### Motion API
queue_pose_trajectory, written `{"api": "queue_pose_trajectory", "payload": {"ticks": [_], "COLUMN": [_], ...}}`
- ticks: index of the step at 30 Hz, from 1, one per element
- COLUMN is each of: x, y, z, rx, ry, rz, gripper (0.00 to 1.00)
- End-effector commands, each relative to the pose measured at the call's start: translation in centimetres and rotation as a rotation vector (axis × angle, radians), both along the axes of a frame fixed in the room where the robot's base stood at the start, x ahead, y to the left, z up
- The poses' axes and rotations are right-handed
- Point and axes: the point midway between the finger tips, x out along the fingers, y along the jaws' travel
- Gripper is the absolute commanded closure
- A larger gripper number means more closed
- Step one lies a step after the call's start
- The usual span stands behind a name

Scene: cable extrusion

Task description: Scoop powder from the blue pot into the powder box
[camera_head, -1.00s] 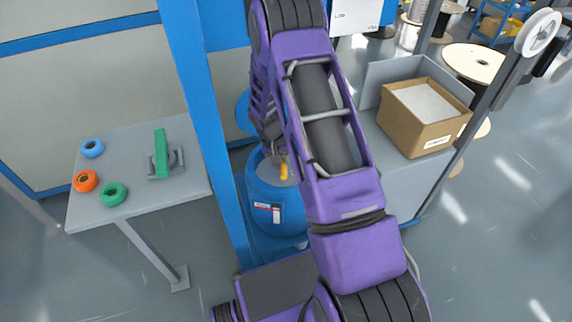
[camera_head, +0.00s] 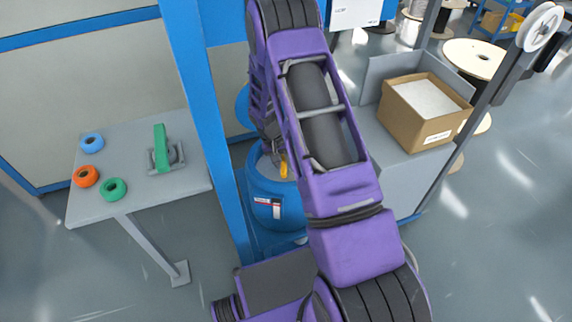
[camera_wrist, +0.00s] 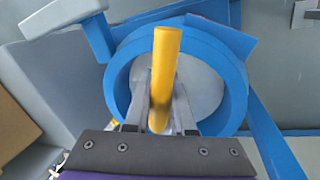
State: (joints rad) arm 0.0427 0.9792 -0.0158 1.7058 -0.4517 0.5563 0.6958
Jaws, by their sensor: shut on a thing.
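My gripper (camera_wrist: 163,105) is above the pot's opening, shut on a yellow handle (camera_wrist: 166,60), which also shows in the head view (camera_head: 284,170). The scoop's bowl is hidden, so I cannot tell whether it holds powder. The powder box (camera_head: 415,125), an open cardboard box with whitish powder inside, sits on the grey stand to the right.
A grey table (camera_head: 140,195) at the left holds rolls of tape and a green-handled tool (camera_head: 161,150). The blue post (camera_head: 205,120) stands close to the pot's left. A grey machine frame (camera_head: 490,95) with a white reel rises right of the box.

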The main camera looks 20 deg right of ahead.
Motion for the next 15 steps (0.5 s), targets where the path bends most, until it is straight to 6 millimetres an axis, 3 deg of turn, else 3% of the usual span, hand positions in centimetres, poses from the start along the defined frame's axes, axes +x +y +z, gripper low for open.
{"api": "queue_pose_trajectory", "payload": {"ticks": [15], "x": [0.01], "y": [0.00], "z": [-0.56], "rx": [-0.001], "ry": [0.001], "rz": [0.001], "gripper": [1.00]}}
